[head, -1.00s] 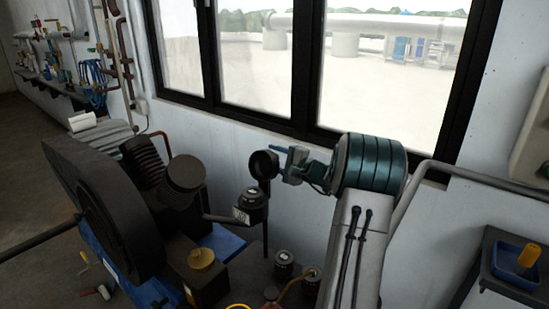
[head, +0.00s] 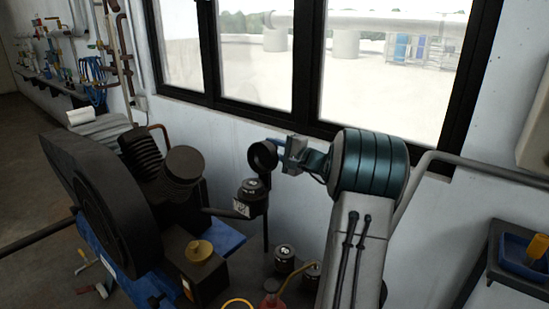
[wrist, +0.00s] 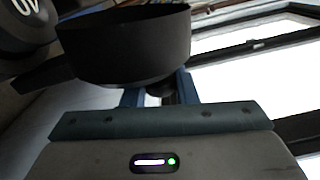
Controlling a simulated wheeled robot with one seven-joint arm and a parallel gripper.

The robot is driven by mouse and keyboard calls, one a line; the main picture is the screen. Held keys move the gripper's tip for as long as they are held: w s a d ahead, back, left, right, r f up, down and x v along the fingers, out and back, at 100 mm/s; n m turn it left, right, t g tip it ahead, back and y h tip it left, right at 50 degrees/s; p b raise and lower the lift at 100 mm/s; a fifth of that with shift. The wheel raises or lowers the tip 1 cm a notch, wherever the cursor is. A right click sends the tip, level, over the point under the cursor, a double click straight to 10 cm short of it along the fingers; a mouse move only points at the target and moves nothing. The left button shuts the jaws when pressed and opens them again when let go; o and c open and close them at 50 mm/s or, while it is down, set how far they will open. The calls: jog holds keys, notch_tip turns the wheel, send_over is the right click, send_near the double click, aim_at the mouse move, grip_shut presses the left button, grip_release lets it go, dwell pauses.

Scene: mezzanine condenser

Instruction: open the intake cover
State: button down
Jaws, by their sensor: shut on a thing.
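The intake cover (head: 262,157) looks like a round black cup with a raised rim. In the head view it stands on edge, its dark hollow facing left, just above a black canister-like fitting (head: 252,194) with a white label. My gripper (head: 283,158) is at its right side, shut on it. In the wrist view the cover (wrist: 125,45) fills the upper middle, with a tab reaching left.
A dark compressor (head: 185,170) with a large flywheel (head: 90,195) stands left on a blue base. Small black canisters (head: 285,257) stand below the fitting. The window wall (head: 225,130) is close behind. A tray with a blue bin (head: 518,255) is at right.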

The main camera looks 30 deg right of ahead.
jog(key=shift+s+a+f+n+b, duration=0.15)
jog(key=shift+n+b, duration=0.25)
jog(key=shift+b, duration=0.4)
jog(key=shift+a+r+b, duration=0.2)
jog(key=shift+r+b, duration=0.05)
jog(key=shift+b, duration=0.1)
jog(key=c, duration=1.2)
grip_release()
jog(key=shift+r, duration=0.1)
jog(key=shift+s, duration=0.1)
jog(key=v, duration=1.2)
